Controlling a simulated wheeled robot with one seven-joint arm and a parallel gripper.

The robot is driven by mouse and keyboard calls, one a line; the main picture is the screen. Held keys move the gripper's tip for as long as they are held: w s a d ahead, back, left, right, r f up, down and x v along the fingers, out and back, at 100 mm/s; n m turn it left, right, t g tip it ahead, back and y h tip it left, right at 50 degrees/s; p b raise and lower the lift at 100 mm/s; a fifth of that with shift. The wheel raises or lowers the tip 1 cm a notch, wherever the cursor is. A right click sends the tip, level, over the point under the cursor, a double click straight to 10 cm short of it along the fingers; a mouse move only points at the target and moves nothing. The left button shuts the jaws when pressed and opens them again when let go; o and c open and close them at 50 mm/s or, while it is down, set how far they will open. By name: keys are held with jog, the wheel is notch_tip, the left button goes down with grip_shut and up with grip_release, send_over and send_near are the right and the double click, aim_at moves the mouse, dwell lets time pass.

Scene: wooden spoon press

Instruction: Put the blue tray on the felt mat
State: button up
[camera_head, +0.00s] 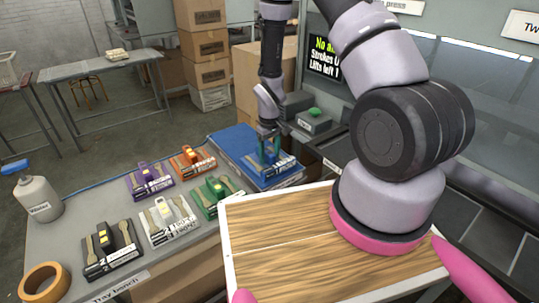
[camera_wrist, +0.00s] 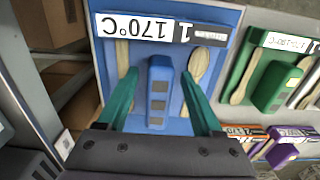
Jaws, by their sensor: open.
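The blue tray (camera_head: 284,163) lies on the blue felt mat (camera_head: 230,142) at the back right of the bench. In the wrist view the blue tray (camera_wrist: 176,52) carries a raised blue block with grey squares, wooden cutlery on both sides and a label reading 1 170°C. My gripper (camera_head: 268,152) is over the tray, pointing down. In the wrist view my gripper (camera_wrist: 159,76) is open, its green fingers on either side of the block, with visible gaps. Whether the fingertips reach below the block's top is unclear. The mat is partly hidden under the tray.
Purple (camera_head: 150,180), orange (camera_head: 192,161), green (camera_head: 216,195), white (camera_head: 168,220) and black (camera_head: 110,248) trays stand on the tray bench to the left. A tape roll (camera_head: 44,283) and a bottle (camera_head: 38,198) are at its left end. A grey box with green button (camera_head: 314,121) stands behind.

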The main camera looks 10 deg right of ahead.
notch_tip(320, 180, up, 12)
jog(key=shift+r, duration=0.15)
notch_tip(320, 180, up, 12)
jog(key=m+t, duration=0.2)
send_over(270, 153)
jog(key=d, duration=0.2)
jog(key=s+d+r+m+t+y, duration=0.1)
jog(key=s+r, duration=0.1)
jog(key=r, duration=0.4)
jog(key=s+d+r+m, duration=0.1)
jog(key=s+r+m, duration=0.1)
jog(key=r, duration=0.4)
jog(key=s+d+r+m+t+y, duration=0.1)
jog(key=s+r+m+t, duration=0.2)
jog(key=s+r, duration=0.9)
jog(key=s+t, duration=0.1)
jog(key=s, duration=0.2)
jog(key=shift+d+r+m, duration=0.35)
jog(key=shift+r+m, duration=0.05)
jog(key=shift+w, duration=0.1)
